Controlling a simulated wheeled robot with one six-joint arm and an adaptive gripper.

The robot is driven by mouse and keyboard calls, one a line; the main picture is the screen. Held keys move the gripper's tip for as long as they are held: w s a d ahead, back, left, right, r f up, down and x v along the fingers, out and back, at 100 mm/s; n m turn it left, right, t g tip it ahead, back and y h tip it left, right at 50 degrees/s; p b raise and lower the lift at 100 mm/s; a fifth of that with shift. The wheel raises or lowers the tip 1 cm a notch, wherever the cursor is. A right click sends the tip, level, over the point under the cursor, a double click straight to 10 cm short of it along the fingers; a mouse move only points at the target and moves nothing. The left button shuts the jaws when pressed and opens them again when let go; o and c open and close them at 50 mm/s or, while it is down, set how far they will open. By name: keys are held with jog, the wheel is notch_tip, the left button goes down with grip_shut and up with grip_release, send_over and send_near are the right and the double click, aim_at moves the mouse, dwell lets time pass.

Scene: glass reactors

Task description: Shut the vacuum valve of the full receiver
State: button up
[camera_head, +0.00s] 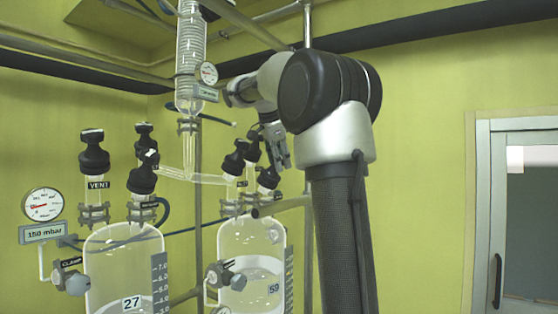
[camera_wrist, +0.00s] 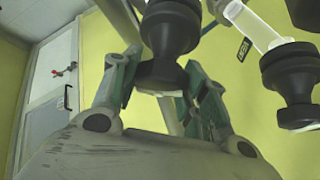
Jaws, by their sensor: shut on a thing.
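Two glass receivers stand side by side in the head view: the left one (camera_head: 125,265) tagged 27 and the right one (camera_head: 250,245) tagged 59. Both show liquid; the right one's surface is visible below its shoulder, the left one's lower down. Black valve knobs top both, including one on the right receiver at its lower right (camera_head: 268,177). My gripper (camera_head: 280,155) is by the right receiver's knobs. In the wrist view its fingers (camera_wrist: 161,72) are shut on a black valve knob (camera_wrist: 167,35). Which of the right receiver's knobs this is, I cannot tell for sure.
Another black knob (camera_wrist: 290,72) is close to the right in the wrist view. A glass condenser (camera_head: 190,60) with a gauge (camera_head: 208,73) hangs above. A vacuum gauge (camera_head: 43,204) reading 150 mbar is at the left. A door (camera_head: 525,220) is at the right.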

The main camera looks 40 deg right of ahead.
jog(key=m+g, duration=0.1)
jog(key=m, duration=0.1)
jog(key=m+g+y, duration=0.1)
jog(key=m, duration=0.1)
jog(key=shift+w+g+y, duration=0.1)
jog(key=shift+g+y, duration=0.2)
jog(key=shift+m+g+y, duration=0.8)
jog(key=shift+m+g, duration=0.1)
jog(key=shift+m, duration=0.8)
jog(key=o, duration=1.1)
jog(key=shift+c, duration=0.2)
